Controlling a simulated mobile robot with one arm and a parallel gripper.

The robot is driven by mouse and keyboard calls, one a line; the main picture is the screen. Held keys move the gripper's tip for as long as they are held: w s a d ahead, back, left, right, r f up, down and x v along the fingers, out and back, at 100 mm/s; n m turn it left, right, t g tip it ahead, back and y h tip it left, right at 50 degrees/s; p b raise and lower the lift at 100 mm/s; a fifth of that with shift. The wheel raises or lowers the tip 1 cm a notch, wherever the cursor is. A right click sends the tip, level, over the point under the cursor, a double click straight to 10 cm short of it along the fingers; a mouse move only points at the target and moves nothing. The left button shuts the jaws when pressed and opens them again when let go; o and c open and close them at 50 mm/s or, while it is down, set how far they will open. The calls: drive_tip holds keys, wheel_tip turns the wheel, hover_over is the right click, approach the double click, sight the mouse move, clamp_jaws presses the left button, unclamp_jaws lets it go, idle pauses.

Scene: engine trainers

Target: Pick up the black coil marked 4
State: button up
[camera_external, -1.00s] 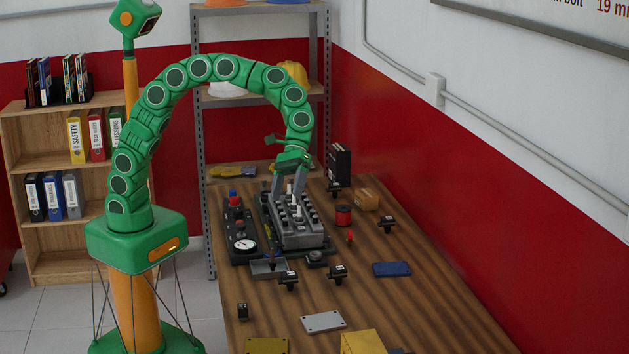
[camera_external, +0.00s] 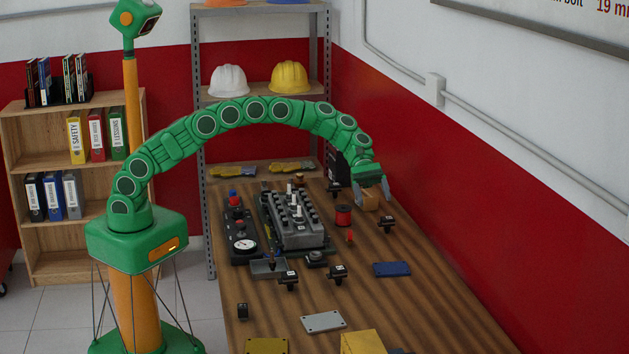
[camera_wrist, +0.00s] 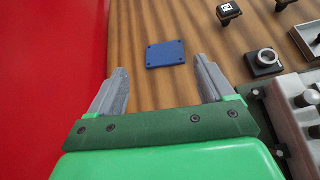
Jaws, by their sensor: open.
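Several black coils with small white labels stand on the wooden table. One is at the right (camera_external: 387,224), one at the front middle (camera_external: 337,273), one left of that (camera_external: 288,279), and one at the back (camera_external: 335,188). I cannot read a 4 on any of them in the external view. In the wrist view a labelled black coil (camera_wrist: 228,12) is at the top; its mark looks like a 2 or a sideways letter. My gripper (camera_external: 374,197) is open and empty, pointing down above the table's right side, behind the right coil. Its two fingers also show in the wrist view (camera_wrist: 160,75).
A grey engine trainer block (camera_external: 296,232) stands left of my gripper. A blue plate (camera_external: 391,269) lies flat in front. The red wall (camera_external: 440,180) runs along the right.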

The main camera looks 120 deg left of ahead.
sight(386, 217)
drive_tip(key=a+f+n, duration=0.1)
drive_tip(key=a, duration=0.3)
drive_tip(key=a+f+n+t, duration=0.1)
drive_tip(key=a+f, duration=0.1)
drive_tip(key=a, duration=0.2)
drive_tip(key=a+f+n+y, duration=0.1)
drive_tip(key=a+f, duration=0.1)
drive_tip(key=a, duration=0.1)
drive_tip(key=shift+s+a+f+n+t, duration=0.15)
drive_tip(key=shift+s+a+n+t, duration=0.15)
drive_tip(key=shift+s+a+t, duration=0.1)
drive_tip(key=shift+f, duration=2)
wheel_tip(386, 217, down, 3)
drive_tip(key=shift+w+d+f, duration=0.1)
drive_tip(key=shift+f, duration=0.05)
drive_tip(key=shift+r+x, duration=0.2)
drive_tip(key=shift+x, duration=1.1)
drive_tip(key=shift+w, duration=0.1)
drive_tip(key=c, duration=1.3)
